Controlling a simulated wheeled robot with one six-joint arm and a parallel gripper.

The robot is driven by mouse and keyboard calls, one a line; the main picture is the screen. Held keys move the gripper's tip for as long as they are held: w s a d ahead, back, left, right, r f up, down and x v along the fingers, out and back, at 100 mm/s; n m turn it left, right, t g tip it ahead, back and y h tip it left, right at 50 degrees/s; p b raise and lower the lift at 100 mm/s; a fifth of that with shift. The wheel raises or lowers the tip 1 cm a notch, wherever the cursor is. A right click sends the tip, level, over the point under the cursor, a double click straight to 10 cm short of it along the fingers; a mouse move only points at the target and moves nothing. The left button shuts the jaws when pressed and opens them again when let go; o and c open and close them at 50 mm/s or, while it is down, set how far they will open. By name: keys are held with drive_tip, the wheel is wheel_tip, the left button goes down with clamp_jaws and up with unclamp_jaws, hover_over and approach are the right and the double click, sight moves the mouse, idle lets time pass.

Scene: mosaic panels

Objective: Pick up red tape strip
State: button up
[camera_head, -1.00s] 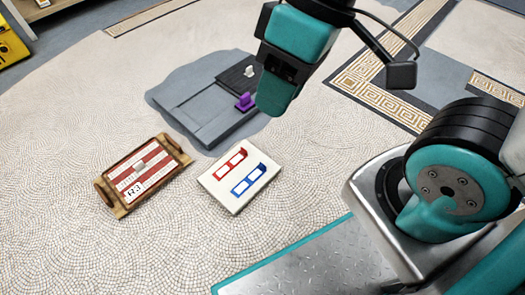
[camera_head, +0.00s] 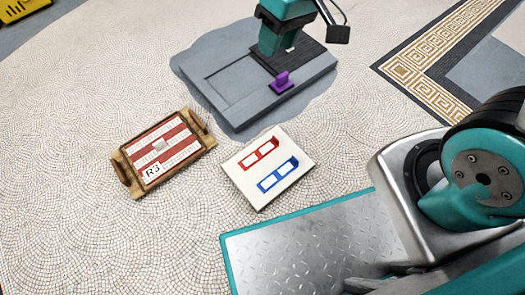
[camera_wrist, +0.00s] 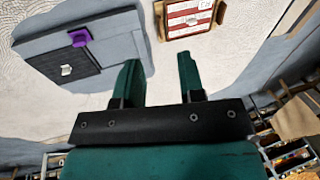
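A red strip (camera_head: 260,152) with white windows and a raised end lies on a white board (camera_head: 238,186), above a similar blue strip (camera_head: 278,175). I take the red one to be the red tape strip. My gripper (camera_head: 279,48) is over the dark part of a grey panel, up and away from the white board. In the wrist view my gripper (camera_wrist: 160,80) has its two green fingers apart, with only bare floor between them. The white board is not clearly visible in the wrist view.
The grey panel (camera_head: 225,95) bears a purple block (camera_head: 281,82); the wrist view also shows a small white piece (camera_wrist: 66,70) on it. A wooden tray (camera_head: 125,172) with a red-and-white striped inlay stands left of the white board. Mosaic floor between them is clear.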

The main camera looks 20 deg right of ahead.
drive_tip(key=w+d+f+h+b, duration=0.1)
drive_tip(key=w+f, duration=0.3)
drive_tip(key=f, duration=0.6)
drive_tip(key=w+d+f+h+b, duration=0.1)
drive_tip(key=w+f+b, duration=0.15)
drive_tip(key=f, duration=0.75)
drive_tip(key=h+b, duration=0.1)
drive_tip(key=b, duration=0.8)
hover_over(276, 139)
drive_tip(key=shift+m, duration=0.4)
drive_tip(key=f, duration=2.7)
drive_tip(key=shift+d, duration=0.3)
drive_tip(key=f+b, duration=0.1)
drive_tip(key=f, duration=0.1)
drive_tip(key=f+b, duration=0.1)
drive_tip(key=b, duration=0.1)
drive_tip(key=f+b, duration=0.2)
drive_tip(key=shift+w+a+f, duration=0.2)
drive_tip(key=shift+a+f, duration=0.1)
drive_tip(key=shift+f, duration=0.05)
drive_tip(key=shift+r, duration=0.15)
drive_tip(key=shift+c, duration=0.4)
clamp_jaws()
